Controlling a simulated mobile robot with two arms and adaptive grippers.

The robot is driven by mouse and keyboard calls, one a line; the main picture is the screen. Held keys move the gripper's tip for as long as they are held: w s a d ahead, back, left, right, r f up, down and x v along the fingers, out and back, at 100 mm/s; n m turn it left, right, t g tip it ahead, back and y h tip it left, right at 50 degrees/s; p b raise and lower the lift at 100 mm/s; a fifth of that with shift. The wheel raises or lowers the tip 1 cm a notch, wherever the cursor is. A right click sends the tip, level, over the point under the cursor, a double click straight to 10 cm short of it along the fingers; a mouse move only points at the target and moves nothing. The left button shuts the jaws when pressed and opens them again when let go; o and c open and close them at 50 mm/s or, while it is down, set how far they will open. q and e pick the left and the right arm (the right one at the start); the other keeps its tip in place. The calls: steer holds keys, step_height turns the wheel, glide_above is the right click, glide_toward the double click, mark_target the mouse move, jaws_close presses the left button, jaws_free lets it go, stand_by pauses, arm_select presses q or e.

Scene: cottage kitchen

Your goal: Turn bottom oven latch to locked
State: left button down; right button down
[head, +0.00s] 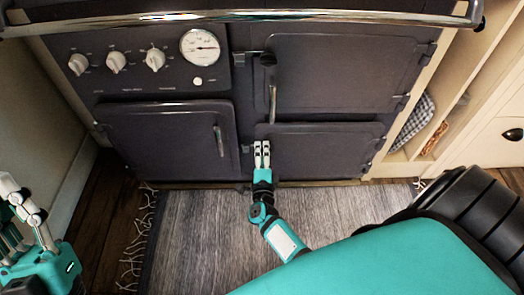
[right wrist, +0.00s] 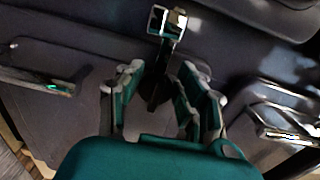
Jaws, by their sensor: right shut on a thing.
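The bottom oven door (head: 325,152) is the lower right door of the dark range and looks closed. My right gripper (head: 262,150) is at this door's upper left edge and mostly hides the latch there in the head view. In the right wrist view, the latch (right wrist: 157,90) shows as a dark bar with a bright metal end, between the two fingers of my right gripper (right wrist: 158,80). The gripper is shut on it. My left gripper (head: 22,208) is at the lower left of the head view, away from the range; its finger opening is unclear.
The upper right door (head: 345,75) has its own hanging handle (head: 272,103) just above my right gripper. A left door (head: 165,140) has another handle (head: 219,140). A chrome rail (head: 250,16) crosses the top. A grey rug (head: 205,235) covers the floor in front.

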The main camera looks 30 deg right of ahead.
steer(key=shift+a, duration=0.1)
stand_by(0.3)
steer(key=c, duration=0.9)
jaws_free()
steer(key=shift+o, duration=0.2)
steer(key=v, duration=0.7)
steer(key=shift+s, duration=0.25)
